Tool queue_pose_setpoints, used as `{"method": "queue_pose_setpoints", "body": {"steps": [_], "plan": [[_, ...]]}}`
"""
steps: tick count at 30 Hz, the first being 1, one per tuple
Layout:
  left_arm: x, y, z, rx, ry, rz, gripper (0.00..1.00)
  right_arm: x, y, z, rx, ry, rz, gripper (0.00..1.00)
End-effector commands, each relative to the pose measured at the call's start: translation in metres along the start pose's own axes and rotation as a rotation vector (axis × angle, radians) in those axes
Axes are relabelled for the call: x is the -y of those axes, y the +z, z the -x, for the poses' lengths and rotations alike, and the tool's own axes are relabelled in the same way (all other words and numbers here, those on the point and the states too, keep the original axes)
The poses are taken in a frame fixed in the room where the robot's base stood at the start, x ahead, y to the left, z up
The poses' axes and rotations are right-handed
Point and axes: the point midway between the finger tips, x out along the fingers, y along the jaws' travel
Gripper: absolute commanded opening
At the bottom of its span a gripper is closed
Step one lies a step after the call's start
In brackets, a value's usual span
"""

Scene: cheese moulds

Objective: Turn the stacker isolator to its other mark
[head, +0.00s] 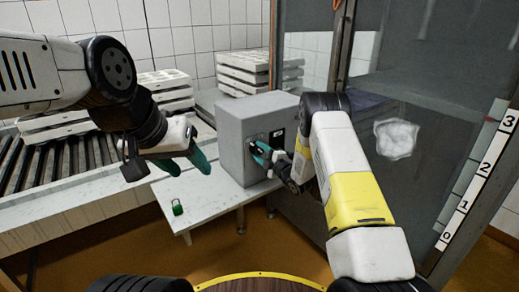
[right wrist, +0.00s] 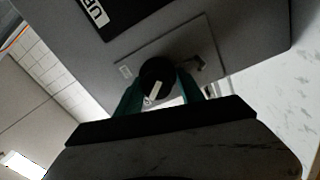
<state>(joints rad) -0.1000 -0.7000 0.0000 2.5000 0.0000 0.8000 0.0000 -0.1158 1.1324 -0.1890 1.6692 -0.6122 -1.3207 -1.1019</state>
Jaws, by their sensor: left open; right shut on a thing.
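The stacker isolator is a grey box (head: 240,135) on a low pale table in the head view. Its black round knob (right wrist: 157,78) shows in the right wrist view, with a white pointer line tilted slightly off upright. My right gripper (head: 262,153) is shut on the knob, its teal fingers on either side. My left gripper (head: 188,163) is open and empty, left of the box.
A green padlock (head: 177,208) lies on the low table (head: 205,206) in front of the box. A roller conveyor (head: 70,160) with stacked white moulds (head: 165,85) runs behind to the left. A clear panel (head: 435,120) and a numbered post (head: 480,175) stand on the right.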

Motion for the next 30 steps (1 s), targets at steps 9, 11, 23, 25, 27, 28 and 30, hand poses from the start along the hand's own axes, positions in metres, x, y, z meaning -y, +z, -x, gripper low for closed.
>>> {"method": "queue_pose_setpoints", "body": {"steps": [9, 11, 23, 25, 27, 28, 30], "plan": [[0.0, 0.0, 0.0, 0.0, 0.0, 0.0, 0.5, -0.012, 0.0048, -0.001, 0.003, 0.023, 0.111, 0.0], [0.0, 0.0, 0.0, 0.0, 0.0, 0.0, 0.5, -0.0118, 0.0043, -0.0013, 0.002, 0.023, 0.118, 0.0], [0.0, 0.0, 0.0, 0.0, 0.0, 0.0, 0.5, -0.0109, 0.0013, -0.0025, -0.003, 0.022, 0.125, 0.0], [0.0, 0.0, 0.0, 0.0, 0.0, 0.0, 0.5, -0.0107, 0.0008, -0.0027, -0.004, 0.022, 0.125, 0.41], [0.0, 0.0, 0.0, 0.0, 0.0, 0.0, 0.5, -0.0101, 0.0003, -0.0028, -0.005, 0.021, 0.124, 0.55], [0.0, 0.0, 0.0, 0.0, 0.0, 0.0, 0.5, -0.0096, 0.0001, -0.0028, -0.005, 0.02, 0.124, 0.59], [0.0, 0.0, 0.0, 0.0, 0.0, 0.0, 0.5, -0.0083, -0.0003, -0.0028, -0.005, 0.017, 0.123, 0.59]]}}
